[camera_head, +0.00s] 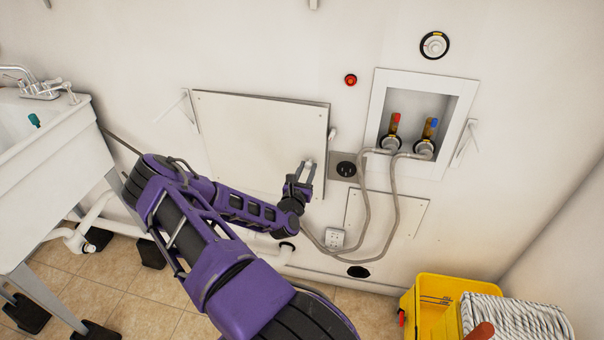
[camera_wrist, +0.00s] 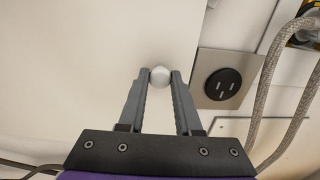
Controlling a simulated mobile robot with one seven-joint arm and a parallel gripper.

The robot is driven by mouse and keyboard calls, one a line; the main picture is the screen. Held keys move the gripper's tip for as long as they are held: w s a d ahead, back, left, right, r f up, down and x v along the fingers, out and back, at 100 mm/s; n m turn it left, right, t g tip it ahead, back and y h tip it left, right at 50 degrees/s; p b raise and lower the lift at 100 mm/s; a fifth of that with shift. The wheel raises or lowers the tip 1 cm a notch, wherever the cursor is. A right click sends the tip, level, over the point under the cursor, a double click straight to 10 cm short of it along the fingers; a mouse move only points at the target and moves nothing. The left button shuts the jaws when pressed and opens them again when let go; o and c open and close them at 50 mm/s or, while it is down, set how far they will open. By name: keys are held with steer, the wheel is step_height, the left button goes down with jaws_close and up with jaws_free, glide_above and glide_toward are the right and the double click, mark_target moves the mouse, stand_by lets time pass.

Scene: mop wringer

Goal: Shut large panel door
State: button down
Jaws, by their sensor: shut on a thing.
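The large panel door (camera_head: 255,135) is a white rectangular panel on the wall, left of the outlet. Its right edge appears to stand slightly off the wall, though I cannot tell by how much. It also fills the left of the wrist view (camera_wrist: 75,60). A round white knob (camera_wrist: 160,75) sits near the door's lower right. My gripper (camera_head: 305,172) is at the knob, and in the wrist view its two fingers (camera_wrist: 160,77) are shut on it from both sides. The fingers hide part of the knob in the head view.
A black round outlet (camera_head: 346,169) is just right of the door. Grey hoses (camera_head: 367,205) hang from the recessed valve box (camera_head: 456,128). A sink (camera_head: 40,135) stands at left, a yellow mop bucket (camera_head: 430,300) at lower right. A smaller panel (camera_head: 405,215) is below the valve box.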

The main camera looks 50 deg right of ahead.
steer(key=shift+w+d+n+t, duration=0.15)
steer(key=shift+d+n+t, duration=0.15)
steer(key=shift+d, duration=0.65)
steer(key=c, duration=0.6)
jaws_free()
steer(key=shift+a, duration=0.1)
steer(key=p+v, duration=0.1)
steer(key=v, duration=1.6)
steer(key=shift+a+r, duration=0.15)
steer(key=shift+r, duration=0.05)
